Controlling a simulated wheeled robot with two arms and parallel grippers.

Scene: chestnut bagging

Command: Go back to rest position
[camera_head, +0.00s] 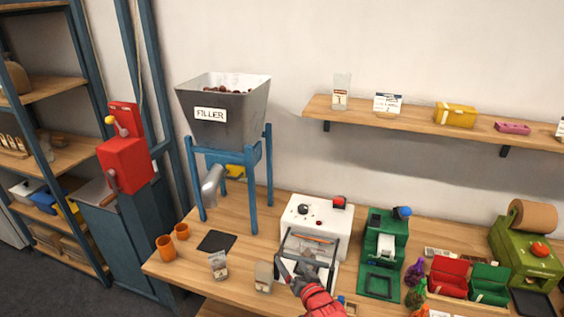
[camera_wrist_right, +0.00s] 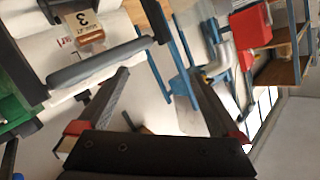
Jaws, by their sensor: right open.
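My right gripper (camera_head: 297,268) is open, in front of the white machine (camera_head: 299,213) on the bench. In the right wrist view my right gripper (camera_wrist_right: 157,82) has its two fingers spread wide, with no object between them. A dark bar handle (camera_wrist_right: 100,62) of the machine lies close by, near one finger; whether they touch I cannot tell. Behind the bar, a bag with a tan label reading 3 (camera_wrist_right: 82,20) shows in the machine. My left gripper is not in view.
A grey filler hopper (camera_head: 226,128) on blue legs stands at left, holding chestnuts. Small bags (camera_head: 218,264) stand near the front edge of the wooden bench (camera_head: 190,276). A green machine (camera_head: 384,252) stands to the right. A shelf (camera_head: 420,125) runs along the wall.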

